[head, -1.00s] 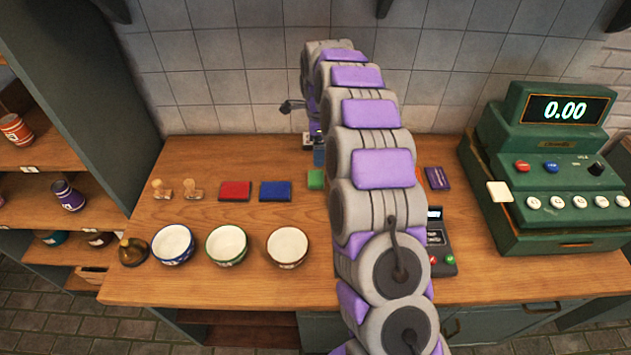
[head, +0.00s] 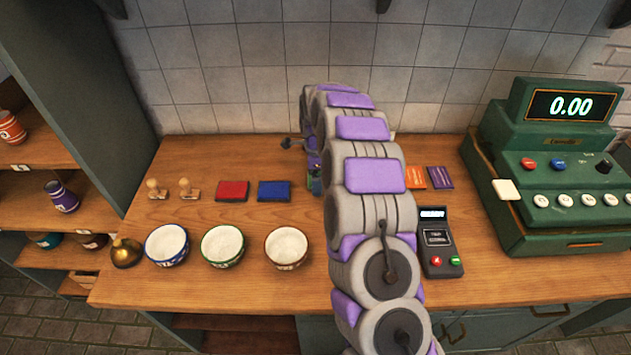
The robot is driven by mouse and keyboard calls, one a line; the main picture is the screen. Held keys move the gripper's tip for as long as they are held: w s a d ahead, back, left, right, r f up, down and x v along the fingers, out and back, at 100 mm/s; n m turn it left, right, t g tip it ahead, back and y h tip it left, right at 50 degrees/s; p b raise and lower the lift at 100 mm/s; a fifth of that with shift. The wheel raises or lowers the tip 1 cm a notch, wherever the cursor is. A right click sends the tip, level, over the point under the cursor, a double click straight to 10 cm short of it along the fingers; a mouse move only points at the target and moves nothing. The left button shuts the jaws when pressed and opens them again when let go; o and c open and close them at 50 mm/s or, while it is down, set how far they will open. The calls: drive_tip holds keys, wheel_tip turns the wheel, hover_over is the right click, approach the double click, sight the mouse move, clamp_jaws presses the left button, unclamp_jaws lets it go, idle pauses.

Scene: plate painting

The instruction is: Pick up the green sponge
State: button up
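The green sponge (head: 315,185) is almost wholly hidden by my arm; only a small sliver of green shows at the arm's left edge, right of the blue sponge. My gripper (head: 314,170) is at the far end of the curved arm, low over the counter at the sponge. Its fingertips are small and mostly hidden, so I cannot tell whether they are open or touch the sponge.
A red sponge (head: 233,190) and a blue sponge (head: 274,191) lie to the left, orange (head: 414,178) and purple (head: 440,177) ones to the right. Three bowls (head: 222,246) stand in front. A card terminal (head: 438,240) and green cash register (head: 545,180) stand right.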

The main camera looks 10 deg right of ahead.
drive_tip(key=shift+r, duration=0.1)
drive_tip(key=shift+c, duration=0.3)
drive_tip(key=c, duration=1.1)
wheel_tip(320, 180, up, 10)
drive_tip(key=p, duration=0.2)
drive_tip(key=shift+p, duration=0.3)
drive_tip(key=o, duration=0.6)
drive_tip(key=shift+c, duration=0.2)
drive_tip(key=c, duration=0.4)
drive_tip(key=shift+d, duration=0.1)
